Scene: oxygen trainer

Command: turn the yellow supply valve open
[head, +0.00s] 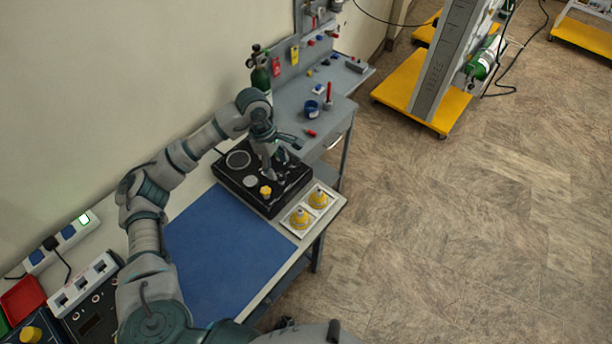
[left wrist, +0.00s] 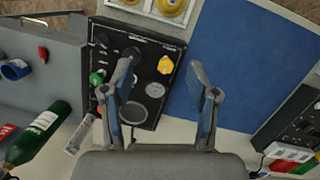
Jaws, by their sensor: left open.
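The yellow supply valve (head: 265,190) is a small lobed knob on the near part of a black panel box (head: 228,179) on the bench. It also shows in the left wrist view (left wrist: 165,65), on the panel's face. My left gripper (head: 276,166) is over the panel, just beyond the valve in the head view. In the left wrist view its two fingers (left wrist: 160,68) are spread, with the valve appearing between their tips. I see no contact, and the height of the tips above the valve is unclear. The arm and gripper hide part of the panel. My right gripper is not in view.
Two yellow domed parts (head: 300,217) sit on a white plate right of the panel. A blue mat (head: 225,250) lies clear in front. A green cylinder (head: 261,78) stands behind. A power strip (head: 85,284) and another black unit are at left.

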